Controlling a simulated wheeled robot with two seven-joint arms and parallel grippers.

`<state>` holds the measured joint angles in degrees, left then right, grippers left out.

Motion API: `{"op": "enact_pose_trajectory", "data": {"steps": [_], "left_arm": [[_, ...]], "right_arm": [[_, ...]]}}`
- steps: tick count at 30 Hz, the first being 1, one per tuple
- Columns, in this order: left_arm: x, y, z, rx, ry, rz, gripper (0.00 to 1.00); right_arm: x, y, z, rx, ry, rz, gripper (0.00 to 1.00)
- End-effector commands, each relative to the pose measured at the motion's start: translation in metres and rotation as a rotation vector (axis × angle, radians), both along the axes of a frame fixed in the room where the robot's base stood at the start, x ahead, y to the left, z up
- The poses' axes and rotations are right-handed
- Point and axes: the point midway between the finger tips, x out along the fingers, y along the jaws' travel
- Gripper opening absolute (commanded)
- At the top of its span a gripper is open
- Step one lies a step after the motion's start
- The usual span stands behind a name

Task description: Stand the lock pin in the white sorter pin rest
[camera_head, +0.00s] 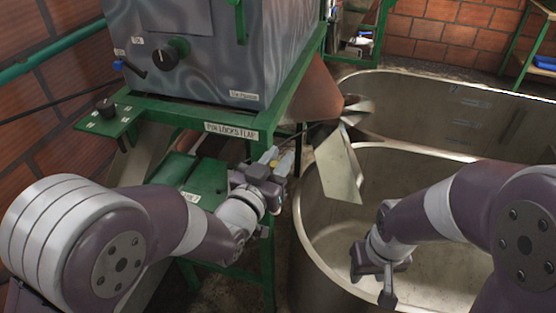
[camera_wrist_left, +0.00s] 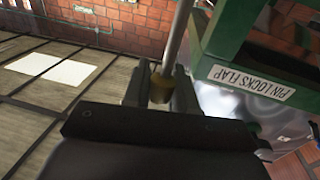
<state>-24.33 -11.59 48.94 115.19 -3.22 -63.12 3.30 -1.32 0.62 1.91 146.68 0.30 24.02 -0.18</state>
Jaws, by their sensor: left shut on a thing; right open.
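My left gripper (camera_head: 274,165) is shut on the lock pin, just below the green frame edge labelled "PIN LOCKS FLAP". In the left wrist view, the lock pin (camera_wrist_left: 174,45) is a thin grey rod with a brass-coloured collar (camera_wrist_left: 160,88) between the fingers of my left gripper (camera_wrist_left: 160,92). The rod points away from the gripper, and its far end is out of that view. My right gripper (camera_head: 373,280) is open and empty over the large metal tub. I cannot clearly pick out the white sorter pin rest in either view.
The label "PIN LOCKS FLAP" (camera_head: 232,131) is on the green frame (camera_head: 170,108) under a grey metal box (camera_head: 205,50). A metal flap or chute (camera_head: 340,165) hangs at the tub's rim. The metal tub (camera_head: 345,235) fills the right side. A small green platform (camera_head: 207,178) is left of my left gripper.

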Motion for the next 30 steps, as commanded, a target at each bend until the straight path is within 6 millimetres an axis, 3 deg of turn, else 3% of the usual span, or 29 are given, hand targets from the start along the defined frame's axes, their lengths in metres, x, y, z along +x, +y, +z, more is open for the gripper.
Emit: {"op": "enact_pose_trajectory", "data": {"steps": [1, 30], "left_arm": [[-0.0036, 0.0016, -0.0177, 0.01, 0.041, 0.001, 0.0], [-0.0041, 0.0032, -0.018, 0.016, 0.048, 0.001, 0.0]], "right_arm": [[0.0, 0.0, -0.0023, 0.0, 0.0, 0.0, 0.43], [0.0, 0.0, -0.0066, 0.0, 0.0, 0.0, 0.43]]}}
